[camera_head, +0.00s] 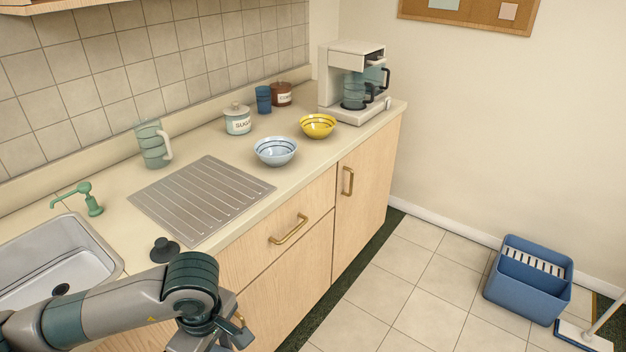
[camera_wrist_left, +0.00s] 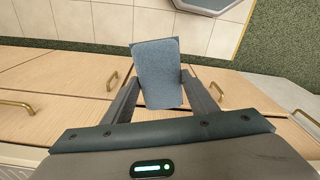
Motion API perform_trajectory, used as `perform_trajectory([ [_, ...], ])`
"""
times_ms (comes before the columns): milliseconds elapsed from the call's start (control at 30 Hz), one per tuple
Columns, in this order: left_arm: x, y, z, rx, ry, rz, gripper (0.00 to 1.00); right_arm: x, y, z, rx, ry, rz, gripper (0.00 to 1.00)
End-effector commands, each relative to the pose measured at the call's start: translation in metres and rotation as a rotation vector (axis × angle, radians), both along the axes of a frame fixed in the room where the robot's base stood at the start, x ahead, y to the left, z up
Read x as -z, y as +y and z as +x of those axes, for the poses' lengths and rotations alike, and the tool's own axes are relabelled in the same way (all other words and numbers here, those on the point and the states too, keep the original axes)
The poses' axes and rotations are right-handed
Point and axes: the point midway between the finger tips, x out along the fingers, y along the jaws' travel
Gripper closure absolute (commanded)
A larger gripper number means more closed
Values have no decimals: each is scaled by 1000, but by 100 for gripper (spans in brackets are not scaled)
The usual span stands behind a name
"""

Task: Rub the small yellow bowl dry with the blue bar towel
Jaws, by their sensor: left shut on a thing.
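The small yellow bowl (camera_head: 318,125) with dark bands stands upright on the counter, left of the coffee maker. My left gripper (camera_wrist_left: 160,92) is shut on the blue bar towel (camera_wrist_left: 157,65), which shows as a folded blue pad between the fingers in the left wrist view. In the head view my left arm reaches in at the bottom left, in front of the cabinet doors and well short of the bowl. The towel is hidden there. My right gripper is not in view.
A light blue bowl (camera_head: 275,151) stands just left of and nearer than the yellow one. A sugar jar (camera_head: 237,120), blue cup (camera_head: 263,99), brown jar (camera_head: 281,94) and coffee maker (camera_head: 352,80) stand behind. The drainboard (camera_head: 200,197) is left, the blue bucket (camera_head: 527,283) on the floor.

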Motion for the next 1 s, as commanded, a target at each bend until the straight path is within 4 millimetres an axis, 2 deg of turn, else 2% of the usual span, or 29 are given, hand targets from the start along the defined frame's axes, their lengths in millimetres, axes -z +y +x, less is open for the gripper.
perform_trajectory([
  [300, 33, 22, -5, 486, -2, -3, 65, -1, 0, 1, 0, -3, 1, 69],
  [600, 57, 42, -10, 913, -18, 6, 65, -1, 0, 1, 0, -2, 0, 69],
  [800, 65, 50, -11, 1072, -27, 17, 65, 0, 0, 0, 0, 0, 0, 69],
  [1000, 66, 52, -12, 1115, -29, 21, 65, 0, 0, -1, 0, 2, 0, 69],
])
